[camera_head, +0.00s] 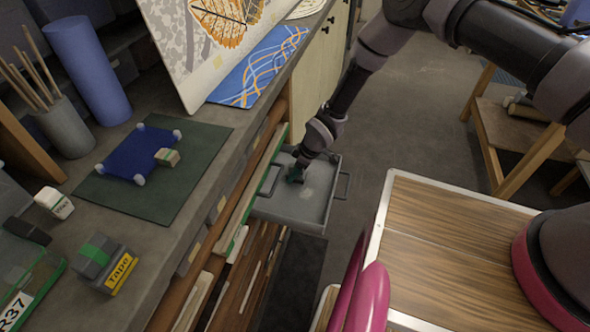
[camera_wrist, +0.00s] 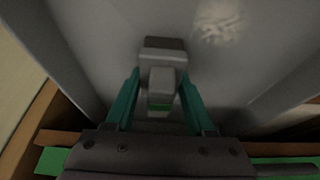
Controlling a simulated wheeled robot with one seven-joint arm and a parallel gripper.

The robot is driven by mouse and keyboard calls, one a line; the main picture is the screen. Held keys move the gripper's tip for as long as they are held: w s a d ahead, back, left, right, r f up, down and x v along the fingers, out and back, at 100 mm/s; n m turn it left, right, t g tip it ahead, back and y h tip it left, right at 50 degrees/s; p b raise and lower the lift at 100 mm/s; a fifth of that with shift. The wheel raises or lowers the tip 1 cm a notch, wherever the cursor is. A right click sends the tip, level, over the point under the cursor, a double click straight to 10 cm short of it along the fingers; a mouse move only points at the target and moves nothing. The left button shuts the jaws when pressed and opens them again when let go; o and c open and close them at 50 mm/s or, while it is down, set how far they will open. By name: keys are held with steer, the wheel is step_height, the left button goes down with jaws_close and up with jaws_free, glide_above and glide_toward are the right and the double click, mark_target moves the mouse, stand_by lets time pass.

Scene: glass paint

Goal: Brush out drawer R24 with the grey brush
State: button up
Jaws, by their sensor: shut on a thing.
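A grey drawer (camera_head: 285,207) stands pulled out from the bench front in the head view; no R24 label is readable. My gripper (camera_head: 295,177) reaches down into it. In the wrist view the teal fingers (camera_wrist: 160,85) are shut on a grey brush (camera_wrist: 160,49) with a green band. The brush head lies ahead of the fingertips, over the drawer floor; I cannot tell if it touches. A pale, crumbly patch (camera_wrist: 218,20) lies on the floor ahead and right of the brush. It shows faintly in the head view (camera_head: 308,193).
The bench top (camera_head: 190,215) holds a green mat (camera_head: 205,150), a blue piece with pale corners (camera_head: 138,155), a tape box (camera_head: 103,262) and a pot of sticks (camera_head: 65,128). Other shallow drawers lie below. A wood-topped surface (camera_head: 450,240) stands right; grey floor lies between.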

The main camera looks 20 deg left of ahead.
mark_target(284, 194)
steer(key=shift+s+d+r, duration=0.1)
steer(key=shift+s+d, duration=0.05)
steer(key=shift+s, duration=1.05)
steer(key=shift+s+d, duration=0.15)
steer(key=shift+s, duration=1.1)
steer(key=shift+s+d+r, duration=0.1)
steer(key=shift+s+d, duration=0.05)
steer(key=shift+s, duration=1.05)
